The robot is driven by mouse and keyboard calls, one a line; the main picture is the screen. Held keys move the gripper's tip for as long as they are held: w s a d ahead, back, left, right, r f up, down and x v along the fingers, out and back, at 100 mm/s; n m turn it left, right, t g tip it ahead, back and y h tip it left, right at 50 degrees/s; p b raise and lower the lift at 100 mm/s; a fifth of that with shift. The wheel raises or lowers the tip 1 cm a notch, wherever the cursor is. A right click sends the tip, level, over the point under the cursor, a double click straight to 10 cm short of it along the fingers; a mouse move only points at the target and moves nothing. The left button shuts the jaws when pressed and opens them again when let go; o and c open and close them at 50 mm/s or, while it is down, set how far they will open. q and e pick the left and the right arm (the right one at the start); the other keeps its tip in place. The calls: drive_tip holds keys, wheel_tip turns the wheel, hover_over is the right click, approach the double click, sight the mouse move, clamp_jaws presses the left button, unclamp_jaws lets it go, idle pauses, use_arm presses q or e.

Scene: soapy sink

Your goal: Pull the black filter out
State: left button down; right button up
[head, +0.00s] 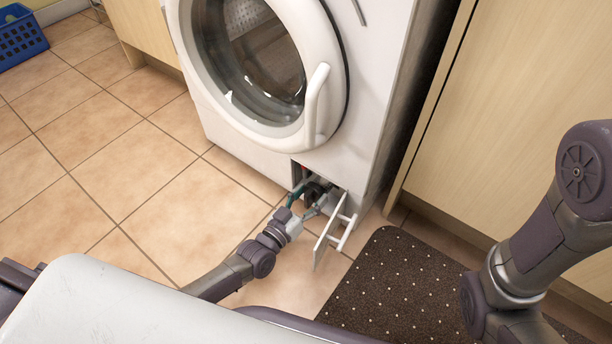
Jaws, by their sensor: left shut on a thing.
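The white washing machine (258,158) stands against the wall with its round door closed. At its lower right corner a small white flap (327,244) hangs open in front of a dark opening. The black filter (317,193) sits at that opening, partly hidden by my gripper. My left gripper (309,199) reaches into the opening from the front left, its fingers shut on the filter. How far the filter is out of its seat cannot be told. My right arm shows at the right edge, but its gripper is outside the view.
A dark dotted mat (400,285) lies on the floor just right of the flap. A wooden cabinet (510,130) stands right of the machine. A blue basket (20,37) is at the far upper left. The tiled floor left of my left arm is clear.

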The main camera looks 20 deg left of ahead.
use_arm(q)
drive_tip(key=p+v, duration=0.3)
drive_tip(key=v, duration=0.4)
drive_tip(key=shift+s+a+r, duration=0.1)
drive_tip(key=shift+s, duration=0.15)
drive_tip(key=shift+s+a, duration=0.1)
drive_tip(key=shift+s, duration=0.15)
drive_tip(key=shift+c, duration=1.3)
unclamp_jaws()
drive_tip(key=v, duration=1.2)
